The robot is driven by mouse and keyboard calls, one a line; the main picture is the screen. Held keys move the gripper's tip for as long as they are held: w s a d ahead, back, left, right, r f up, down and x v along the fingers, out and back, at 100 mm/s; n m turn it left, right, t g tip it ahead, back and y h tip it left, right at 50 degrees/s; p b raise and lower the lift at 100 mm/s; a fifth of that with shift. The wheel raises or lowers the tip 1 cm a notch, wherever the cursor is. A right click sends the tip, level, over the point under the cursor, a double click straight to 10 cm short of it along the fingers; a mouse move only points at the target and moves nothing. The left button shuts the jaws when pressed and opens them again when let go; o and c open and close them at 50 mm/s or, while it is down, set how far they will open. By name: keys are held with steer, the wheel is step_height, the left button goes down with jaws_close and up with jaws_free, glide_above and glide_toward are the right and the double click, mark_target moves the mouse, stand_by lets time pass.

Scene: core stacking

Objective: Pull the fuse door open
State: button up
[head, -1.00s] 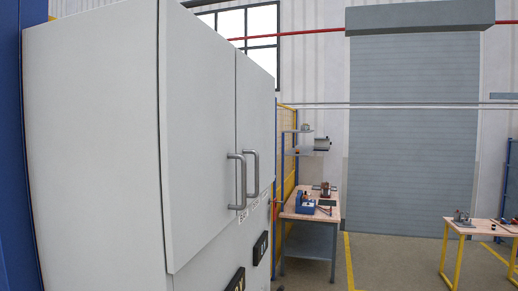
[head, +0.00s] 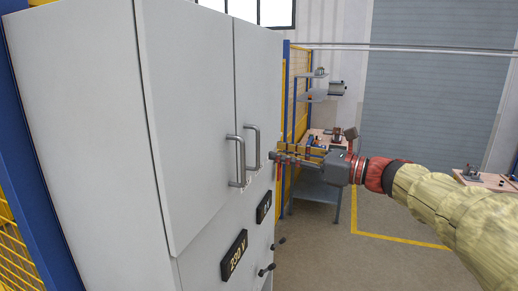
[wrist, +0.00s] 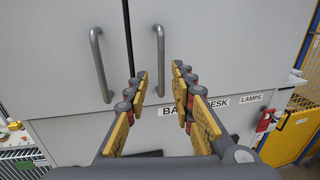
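A tall pale grey cabinet has two upper doors, a left door (head: 195,110) and a right door (head: 259,90), both shut with a dark seam between them. The left door has a grey bar handle (head: 238,162); it also shows in the wrist view (wrist: 99,65). The right door has a similar handle (head: 254,148), seen in the wrist view (wrist: 159,60) beyond the gap between my fingertips. My gripper (head: 276,157) is open and empty, its yellow-padded fingers (wrist: 158,82) apart, close in front of the right handle. I cannot tell which door is the fuse door.
Below the doors are a black "230 V" plate (head: 234,255), a second black plate (head: 264,206) and dark knobs. A label reading "LAMPS" (wrist: 251,98) sits under the right door. A workbench (head: 318,190) stands behind my gripper. Open floor (head: 385,265) lies right of the cabinet.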

mark_target(257, 165)
steer(key=p+x, duration=0.1)
steer(key=x, duration=0.7)
steer(key=shift+d, duration=0.1)
steer(key=shift+w, duration=0.1)
steer(key=c, duration=0.3)
jaws_close()
stand_by(0.5)
